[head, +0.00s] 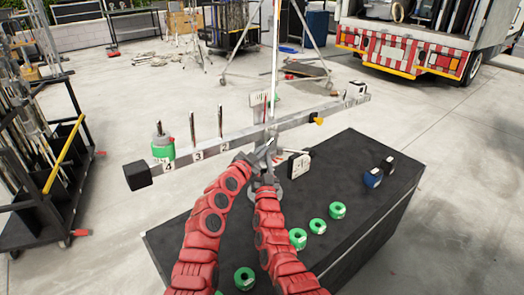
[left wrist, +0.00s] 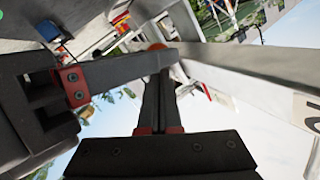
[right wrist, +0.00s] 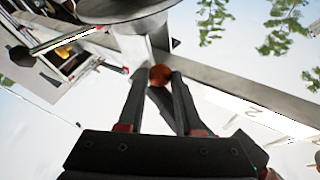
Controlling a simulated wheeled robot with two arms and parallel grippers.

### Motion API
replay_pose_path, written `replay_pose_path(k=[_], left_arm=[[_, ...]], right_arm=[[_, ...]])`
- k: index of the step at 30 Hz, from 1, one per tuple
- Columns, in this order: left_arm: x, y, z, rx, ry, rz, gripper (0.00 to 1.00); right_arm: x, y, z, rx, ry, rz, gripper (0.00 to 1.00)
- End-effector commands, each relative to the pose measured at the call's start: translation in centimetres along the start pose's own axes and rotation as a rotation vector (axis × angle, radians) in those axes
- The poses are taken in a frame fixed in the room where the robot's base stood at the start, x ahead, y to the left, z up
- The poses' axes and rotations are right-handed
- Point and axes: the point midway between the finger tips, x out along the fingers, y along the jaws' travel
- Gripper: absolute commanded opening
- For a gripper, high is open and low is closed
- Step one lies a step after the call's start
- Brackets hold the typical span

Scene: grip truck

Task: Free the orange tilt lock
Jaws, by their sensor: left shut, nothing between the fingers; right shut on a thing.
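The orange tilt lock shows as a round orange knob (right wrist: 159,75) under the grey beam in the right wrist view. My right gripper (right wrist: 156,80) is shut on it, a fingertip on each side. The knob's top also shows in the left wrist view (left wrist: 157,46), mostly hidden by fingers. My left gripper (left wrist: 160,68) is shut and empty, its tips close to the knob. In the head view both grippers meet at the beam's middle, where the lock cannot be made out. The long grey beam (head: 220,140) slopes down to the left.
A green weight (head: 163,145) sits at mark 4 on the beam, beside bare pegs. A yellow-orange knob (head: 318,121) is on the beam's right half. Several green rings (head: 337,210) and blue and black weights (head: 373,178) stand on the black case (head: 350,240).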

Motion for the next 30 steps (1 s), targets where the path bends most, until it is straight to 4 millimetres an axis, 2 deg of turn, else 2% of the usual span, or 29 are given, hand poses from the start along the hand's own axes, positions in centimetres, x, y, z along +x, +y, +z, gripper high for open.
replay_pose_path(k=[12,13,17,18,30], left_arm=[[0.6,0.2,1.2,0.001,-0.007,0.0,0.0],[0.6,0.2,1.2,0.001,-0.007,0.0,0.0],[0.6,0.3,1.3,0.001,-0.009,0.001,0.0],[0.6,0.3,1.3,0.001,-0.009,0.002,0.0],[0.6,0.4,1.3,0.0,-0.009,0.005,0.0]], right_arm=[[0.1,-0.3,-0.2,0.001,0.007,-0.004,0.0],[0.1,-0.3,-0.3,0.001,0.008,-0.004,0.38],[0.1,-0.3,-0.3,0.001,0.008,-0.004,0.62],[0.1,-0.3,-0.3,0.001,0.009,-0.004,0.64],[0.2,-0.2,-0.5,0.002,0.012,-0.002,0.64]])
